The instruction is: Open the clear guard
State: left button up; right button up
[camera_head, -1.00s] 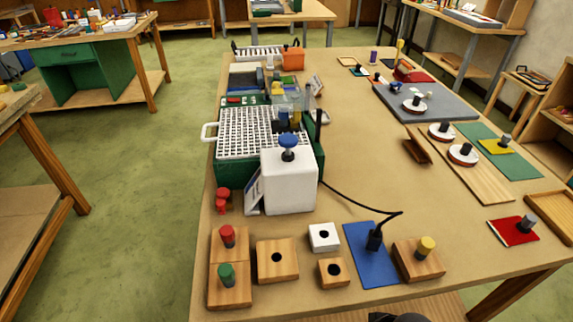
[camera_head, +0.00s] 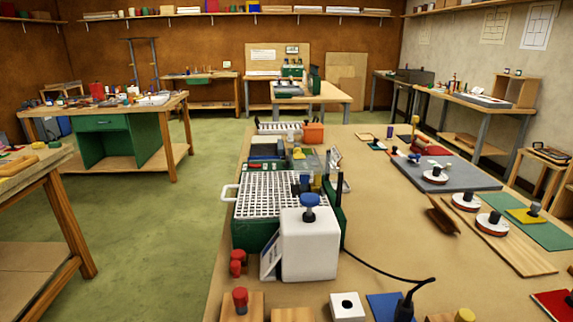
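A green machine (camera_head: 256,234) with a white grid top (camera_head: 268,195) stands on the near part of the large wooden table. A white block with a blue knob (camera_head: 310,243) is at its front right. A small see-through panel, which looks like the clear guard (camera_head: 333,160), stands upright behind the block near small yellow and blue parts. Its edges are faint, and I cannot tell its exact position or hinge. Neither of my grippers is in view.
A black cable (camera_head: 385,268) runs from the machine across the table to a black plug. Red knobs (camera_head: 237,262) stand at the machine's left front. A grey board (camera_head: 440,176) with round pieces lies to the right. Bare tabletop shows between the machine and the board.

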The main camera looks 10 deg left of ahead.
aim_at(297, 152)
jog(key=j+u, duration=0.15)
jog(key=u, duration=0.3)
jog(key=j+u, duration=0.15)
jog(key=u, duration=0.35)
jog(key=j+u, duration=0.15)
jog(key=u, duration=0.3)
jog(key=i+j+z, duration=0.15)
jog(key=i+j, duration=0.25)
jog(key=i+j+z, duration=0.1)
jog(key=i+j, duration=0.25)
jog(key=j, duration=0.15)
jog(key=i+j+z, duration=0.15)
jog(key=i+j, duration=0.2)
jog(key=j, duration=0.15)
jog(key=i+z, duration=0.35)
jog(key=i, duration=0.15)
jog(key=i+z, duration=0.35)
jog(key=i+j+z, duration=0.35)
jog(key=i, duration=0.2)
jog(key=i+z, duration=0.2)
jog(key=z, duration=0.25)
jog(key=i+j+z, duration=0.1)
jog(key=z, duration=0.35)
jog(key=i+j+z, duration=0.2)
jog(key=z, duration=0.25)
jog(key=i+j+z, duration=0.25)
jog(key=z, duration=0.15)
